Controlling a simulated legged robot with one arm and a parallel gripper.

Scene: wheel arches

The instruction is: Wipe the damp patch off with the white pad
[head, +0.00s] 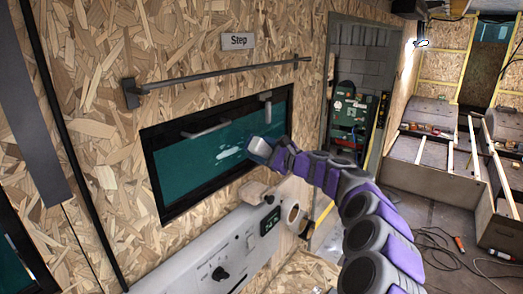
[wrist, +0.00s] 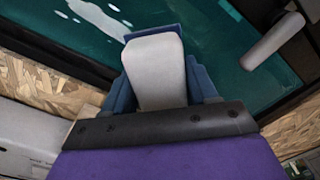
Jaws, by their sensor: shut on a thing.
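The damp patch is a pale, whitish smear (head: 229,153) on the dark teal window pane, and it also shows at the upper left of the wrist view (wrist: 98,17). My gripper (head: 259,149) is at the window, just right of the patch. In the wrist view my gripper (wrist: 155,85) is shut on the white pad (wrist: 154,68), a pale block with rounded corners between blue fingers. The pad's far end is close to the pane; I cannot tell whether it touches. The pad's front face is hidden.
The black-framed window (head: 178,206) has grey handles, one (head: 266,108) near its upper right and near the pad in the wrist view (wrist: 272,42). A rail (head: 215,74) runs above. A white control panel (head: 222,262) juts out below. Cables lie on the floor at right.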

